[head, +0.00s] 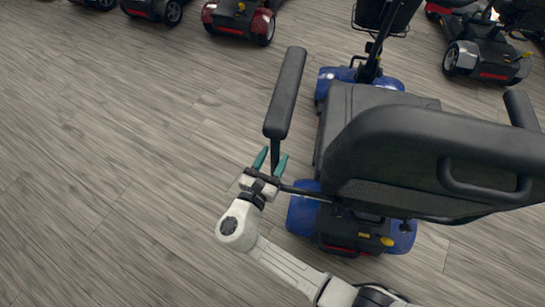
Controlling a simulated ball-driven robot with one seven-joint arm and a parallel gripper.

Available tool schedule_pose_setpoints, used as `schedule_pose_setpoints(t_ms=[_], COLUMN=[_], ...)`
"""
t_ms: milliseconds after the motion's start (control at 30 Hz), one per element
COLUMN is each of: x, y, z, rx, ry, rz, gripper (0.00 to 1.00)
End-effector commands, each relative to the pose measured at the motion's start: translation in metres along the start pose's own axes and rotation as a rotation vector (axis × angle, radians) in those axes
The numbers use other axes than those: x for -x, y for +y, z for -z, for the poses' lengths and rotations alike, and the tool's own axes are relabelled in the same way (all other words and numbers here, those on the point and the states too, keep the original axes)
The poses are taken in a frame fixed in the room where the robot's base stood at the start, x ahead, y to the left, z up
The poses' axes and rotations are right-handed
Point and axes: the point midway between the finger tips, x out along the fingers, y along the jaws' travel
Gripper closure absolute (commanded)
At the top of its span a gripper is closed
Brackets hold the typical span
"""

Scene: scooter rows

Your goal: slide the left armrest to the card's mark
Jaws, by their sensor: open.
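The left armrest (286,93) is a long black pad standing out to the left of the blue scooter's black seat (430,145). A thin dark post (275,152) runs down from its near end to a bar that reaches across to the seat. My gripper (271,160) is open, with its two teal fingers pointing up the picture, one on each side of the post. I cannot tell whether either finger touches the post. The armrest pad lies beyond the fingertips. I see no card or mark in this view.
The blue scooter's rear body (350,225) lies below the seat, close to the right of my gripper. A right armrest (520,108) shows at the right edge. Other scooters (240,18) stand along the top. The wooden floor (110,150) at left is clear.

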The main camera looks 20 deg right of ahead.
Motion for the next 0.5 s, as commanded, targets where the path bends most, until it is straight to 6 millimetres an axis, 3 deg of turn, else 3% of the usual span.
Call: schedule_pose_setpoints(t_ms=[167,500], x=[0.021,0.085], y=[0.001,0.001], z=[0.0,0.0], rx=[0.001,0.001], ry=[0.0,0.0], rz=[-0.006,-0.007], gripper=[0.51,0.51])
